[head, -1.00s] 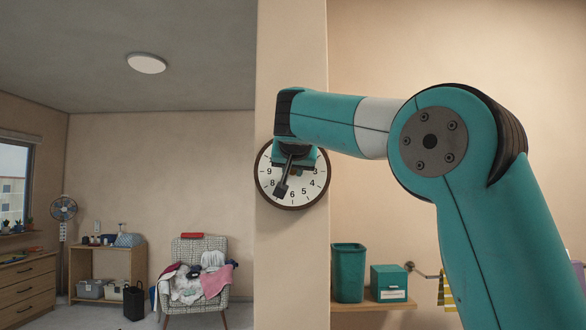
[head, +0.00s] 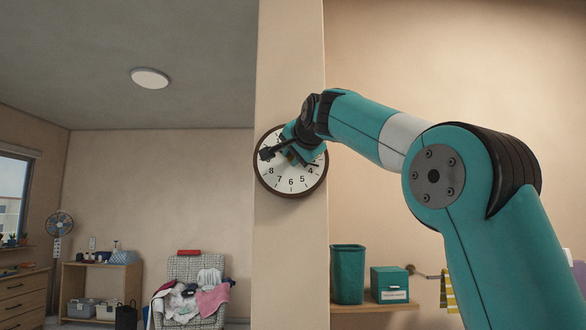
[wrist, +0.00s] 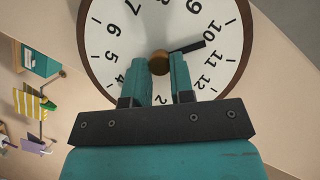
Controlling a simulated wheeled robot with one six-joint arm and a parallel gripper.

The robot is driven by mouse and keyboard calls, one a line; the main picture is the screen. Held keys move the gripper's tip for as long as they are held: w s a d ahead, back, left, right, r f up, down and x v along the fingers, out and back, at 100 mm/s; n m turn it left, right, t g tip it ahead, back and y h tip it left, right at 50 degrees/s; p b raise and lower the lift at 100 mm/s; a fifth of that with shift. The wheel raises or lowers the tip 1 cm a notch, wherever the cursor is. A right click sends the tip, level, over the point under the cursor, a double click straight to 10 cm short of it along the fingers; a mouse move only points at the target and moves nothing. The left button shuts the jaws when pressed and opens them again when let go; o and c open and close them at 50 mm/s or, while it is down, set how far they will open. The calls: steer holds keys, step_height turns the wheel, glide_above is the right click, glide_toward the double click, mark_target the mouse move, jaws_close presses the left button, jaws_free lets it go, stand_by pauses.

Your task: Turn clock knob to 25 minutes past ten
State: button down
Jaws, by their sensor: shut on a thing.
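The round white clock (head: 291,187) with a dark brown rim hangs on the pillar. Its face (wrist: 120,40) fills much of the wrist view, turned so that 8 and 9 are at the top. The brass knob (wrist: 158,63) is at the face's centre. In the head view my gripper (head: 296,152) covers the upper middle of the clock.
The pillar (head: 290,260) stands close behind the clock. A shelf (head: 375,307) to the right holds a green bin (head: 347,273) and a green box (head: 389,284). An armchair (head: 183,268) with clothes is far back left. The air around the clock is free.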

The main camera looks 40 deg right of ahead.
steer(key=m+t+b, duration=0.1)
steer(key=m+b, duration=0.1)
steer(key=m+t+b, duration=0.1)
steer(key=m, duration=0.2)
steer(key=m+t+b, duration=0.1)
steer(key=m+b, duration=0.1)
steer(key=shift+d+f+b, duration=0.1)
steer(key=shift+f+b, duration=0.2)
steer(key=shift+f, duration=0.1)
steer(key=shift+m, duration=0.4)
steer(key=c, duration=1)
jaws_free()
steer(key=b+v, duration=0.2)
steer(key=v, duration=0.3)
steer(key=b+v, duration=0.2)
steer(key=v, duration=0.4)
steer(key=b+v, duration=0.2)
steer(key=v, duration=0.4)
steer(key=shift+s+d+f, duration=0.2)
steer(key=shift+s+f, duration=0.1)
steer(key=shift+s, duration=0.05)
